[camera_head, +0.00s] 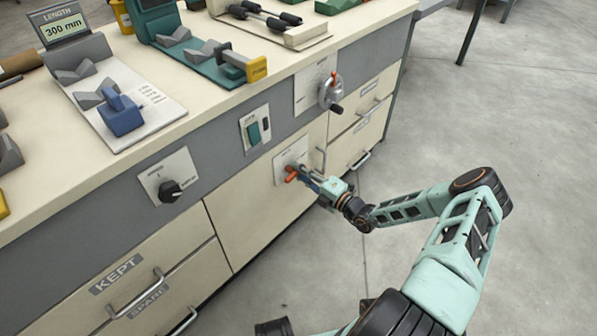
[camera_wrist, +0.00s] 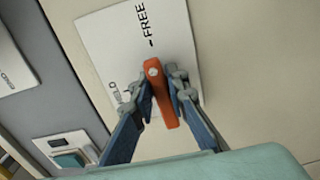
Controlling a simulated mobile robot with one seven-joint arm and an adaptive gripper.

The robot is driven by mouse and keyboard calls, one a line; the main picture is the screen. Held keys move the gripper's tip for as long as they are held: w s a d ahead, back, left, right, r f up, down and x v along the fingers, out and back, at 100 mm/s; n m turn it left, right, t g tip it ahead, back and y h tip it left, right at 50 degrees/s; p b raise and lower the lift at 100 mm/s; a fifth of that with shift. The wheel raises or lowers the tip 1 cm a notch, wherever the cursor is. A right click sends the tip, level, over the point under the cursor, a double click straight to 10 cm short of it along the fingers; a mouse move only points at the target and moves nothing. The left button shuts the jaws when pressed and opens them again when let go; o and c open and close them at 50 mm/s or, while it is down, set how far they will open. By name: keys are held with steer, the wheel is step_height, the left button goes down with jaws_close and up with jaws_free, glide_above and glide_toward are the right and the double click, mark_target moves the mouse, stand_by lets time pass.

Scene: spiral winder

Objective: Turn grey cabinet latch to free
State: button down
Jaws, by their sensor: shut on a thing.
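The latch handle (camera_wrist: 157,80) is an orange-red lever on a white plate (camera_wrist: 168,20) fixed to the cream cabinet door. In the wrist view it hangs from a pale pivot screw and its free end lies between my fingers. The plate reads FREE beside a small mark; a second word, near the left finger, is partly hidden. My gripper (camera_wrist: 160,105) is shut on the latch handle, one blue finger on each side. In the head view the orange handle (camera_head: 291,174) shows at the tip of my gripper (camera_head: 305,176), in front of the plate (camera_head: 290,155).
A crank wheel (camera_head: 331,92) juts out up and right of the latch. A green switch (camera_head: 254,132) and a black knob (camera_head: 170,191) are to the left. Drawers with bar handles (camera_head: 137,294) stick out below left. The floor to the right is clear.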

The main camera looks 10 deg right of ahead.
steer(key=shift+a, duration=0.1)
stand_by(0.3)
steer(key=c, duration=1.9)
jaws_free()
steer(key=shift+c, duration=0.2)
steer(key=shift+s, duration=0.1)
steer(key=v, duration=1.2)
